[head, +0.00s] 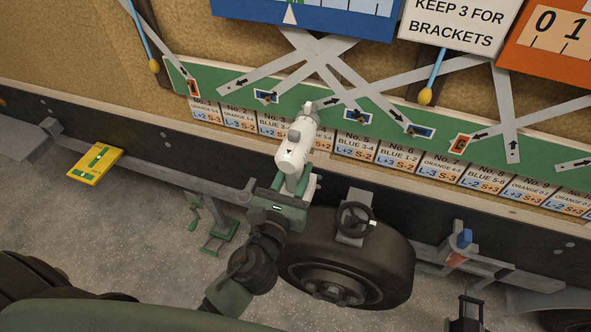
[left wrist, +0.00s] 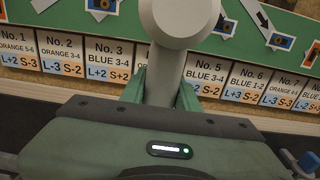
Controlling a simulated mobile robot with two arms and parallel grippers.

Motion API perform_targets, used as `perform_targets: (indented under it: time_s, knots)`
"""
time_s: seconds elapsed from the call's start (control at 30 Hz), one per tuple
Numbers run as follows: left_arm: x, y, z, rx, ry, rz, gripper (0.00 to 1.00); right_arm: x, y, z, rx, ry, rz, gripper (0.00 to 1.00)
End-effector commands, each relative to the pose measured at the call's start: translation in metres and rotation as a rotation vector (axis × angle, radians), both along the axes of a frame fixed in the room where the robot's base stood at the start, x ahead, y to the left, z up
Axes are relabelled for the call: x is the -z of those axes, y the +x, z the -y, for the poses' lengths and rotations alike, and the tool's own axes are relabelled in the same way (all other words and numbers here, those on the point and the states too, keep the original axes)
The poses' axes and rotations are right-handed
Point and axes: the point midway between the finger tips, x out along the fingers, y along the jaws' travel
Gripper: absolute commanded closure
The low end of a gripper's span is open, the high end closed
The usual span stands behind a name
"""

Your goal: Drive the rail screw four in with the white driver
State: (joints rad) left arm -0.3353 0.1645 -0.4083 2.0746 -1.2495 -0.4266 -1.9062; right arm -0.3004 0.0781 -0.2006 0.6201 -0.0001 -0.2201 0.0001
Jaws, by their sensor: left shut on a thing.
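The white driver (head: 292,155) is held in my left gripper (head: 293,188), with its body raised toward the green rail (head: 240,104). In the left wrist view the driver (left wrist: 173,75) stands between the two green fingers of my left gripper (left wrist: 160,95), which are shut on it. Its head covers the No. 4 place, between the No. 3 label (left wrist: 107,60) and the No. 5 label (left wrist: 205,75). Screw four and the driver's tip are hidden, so I cannot tell whether they touch. My right gripper is not clearly in view.
Grey crossed straps (head: 325,65) run above the rail, with blue and orange screw plates along it. A light-blue cord with a yellow end (head: 426,95) hangs at the right. A yellow-green level (head: 95,164) lies at the left. A black wheel (head: 345,260) is below.

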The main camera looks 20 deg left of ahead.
Motion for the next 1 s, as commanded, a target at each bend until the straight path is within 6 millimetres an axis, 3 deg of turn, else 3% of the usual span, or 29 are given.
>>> perform_targets:
  time_s: [0.43, 0.87, 1.0]
  knots:
    - [-0.004, -0.001, 0.000, -0.001, 0.000, 0.008, 1.00, 0.001, 0.000, 0.002, 0.000, -0.003, 0.000, 0.64]
    - [-0.003, -0.030, -0.002, 0.000, -0.001, 0.007, 1.00, 0.008, 0.000, 0.003, 0.000, -0.003, 0.001, 0.64]
    - [-0.002, -0.036, -0.013, 0.000, 0.004, 0.005, 1.00, 0.009, 0.000, 0.003, 0.000, -0.003, 0.001, 0.64]
